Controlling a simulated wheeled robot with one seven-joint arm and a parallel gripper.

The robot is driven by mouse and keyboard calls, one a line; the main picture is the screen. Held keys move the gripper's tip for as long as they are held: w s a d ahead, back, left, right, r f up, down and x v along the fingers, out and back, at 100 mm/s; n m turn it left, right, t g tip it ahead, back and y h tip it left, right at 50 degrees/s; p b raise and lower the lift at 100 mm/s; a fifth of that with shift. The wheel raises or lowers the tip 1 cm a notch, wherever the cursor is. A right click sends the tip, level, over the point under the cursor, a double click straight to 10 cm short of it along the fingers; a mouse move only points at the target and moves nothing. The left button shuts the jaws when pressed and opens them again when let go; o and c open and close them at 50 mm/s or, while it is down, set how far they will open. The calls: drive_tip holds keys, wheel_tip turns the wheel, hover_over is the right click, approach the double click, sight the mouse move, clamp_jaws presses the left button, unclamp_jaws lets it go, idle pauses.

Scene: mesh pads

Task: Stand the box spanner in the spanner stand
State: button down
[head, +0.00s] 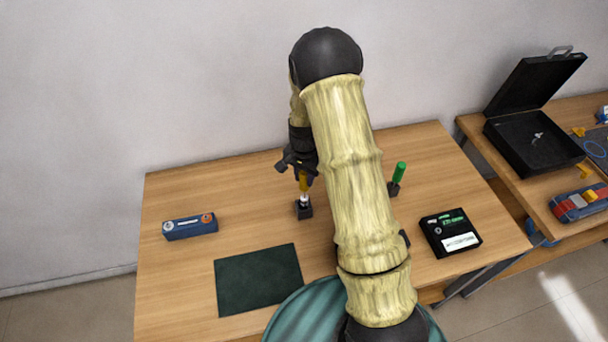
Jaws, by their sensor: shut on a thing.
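My gripper (302,172) points down over the middle of the table, left of my arm. It is shut on the box spanner (303,184), which has a yellow handle and a pale lower shaft. The spanner looks upright. Directly below it is a small black block, which looks like the spanner stand (304,211). The spanner's lower end meets the top of the stand in the picture; I cannot tell whether it is inside, touching or just above. The fingertips are small and partly dark against the wrist.
A green-handled tool (399,173) stands upright in a second small black block right of my arm. A blue box (190,227) lies at left, a dark green mat (258,279) at front, a black case (450,233) at right. A side table holds an open black case (535,140).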

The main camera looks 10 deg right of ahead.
sight(304, 188)
drive_tip(key=shift+f+b, duration=1.95)
drive_tip(key=shift+f, duration=1.05)
drive_tip(key=c, duration=1)
unclamp_jaws()
drive_tip(key=shift+c, duration=0.2)
wheel_tip(304, 188, up, 18)
drive_tip(key=b, duration=0.3)
drive_tip(key=shift+f, duration=0.25)
